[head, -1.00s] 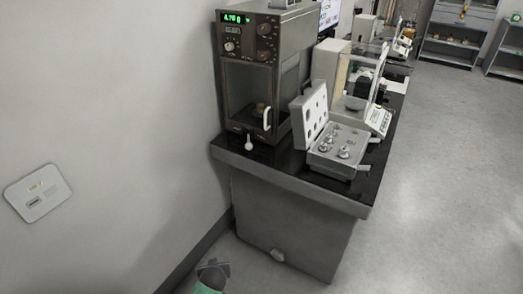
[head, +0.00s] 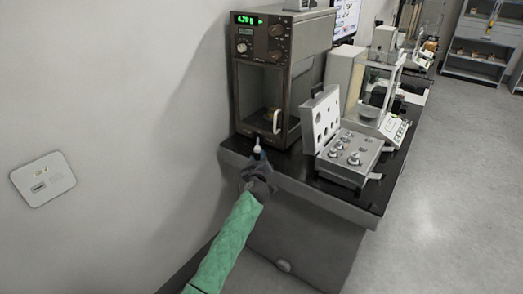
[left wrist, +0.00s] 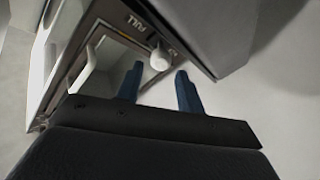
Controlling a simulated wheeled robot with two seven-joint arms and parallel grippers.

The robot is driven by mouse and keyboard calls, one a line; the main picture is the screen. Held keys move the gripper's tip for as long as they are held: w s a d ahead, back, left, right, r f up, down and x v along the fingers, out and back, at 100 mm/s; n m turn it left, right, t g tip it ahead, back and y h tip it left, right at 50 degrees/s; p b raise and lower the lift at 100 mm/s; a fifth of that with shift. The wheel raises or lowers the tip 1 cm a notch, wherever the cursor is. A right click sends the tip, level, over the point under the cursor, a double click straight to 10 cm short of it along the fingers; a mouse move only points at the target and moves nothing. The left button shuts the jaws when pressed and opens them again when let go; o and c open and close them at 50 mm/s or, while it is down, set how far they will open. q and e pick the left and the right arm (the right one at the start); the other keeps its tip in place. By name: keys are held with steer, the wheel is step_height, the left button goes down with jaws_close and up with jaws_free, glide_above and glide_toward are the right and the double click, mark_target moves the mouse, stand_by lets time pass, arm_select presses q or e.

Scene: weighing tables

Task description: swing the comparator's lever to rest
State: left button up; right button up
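The comparator (head: 282,90) is a tall brown cabinet with a green lit display and a glass door, standing on the dark table. Its lever, a small white knob (head: 257,147), sticks out low at the front. My left gripper (head: 259,158) is right at the lever, just below it. In the left wrist view the two blue fingers (left wrist: 159,78) are apart, with the white knob (left wrist: 160,58) at the gap between their tips. I see no clear contact with the knob. My right gripper is not in view.
An open grey case of weights (head: 350,153) sits right of the comparator on the table (head: 335,201). A glass-sided balance (head: 385,112) stands behind it. Open floor lies to the right.

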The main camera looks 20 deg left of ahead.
mark_target(258, 151)
arm_select(q)
steer(key=p+x, duration=0.1)
steer(key=x, duration=0.4)
steer(key=shift+w+a, duration=0.1)
steer(key=shift+w, duration=0.25)
steer(key=shift+w+a+p, duration=0.2)
steer(key=shift+w+p, duration=0.1)
steer(key=shift+w, duration=0.35)
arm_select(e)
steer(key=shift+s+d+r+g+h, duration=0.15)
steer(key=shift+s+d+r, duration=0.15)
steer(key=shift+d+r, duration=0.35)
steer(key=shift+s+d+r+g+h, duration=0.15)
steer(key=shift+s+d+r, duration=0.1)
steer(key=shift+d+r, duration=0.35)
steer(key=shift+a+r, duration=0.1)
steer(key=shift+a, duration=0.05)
arm_select(q)
jaws_close()
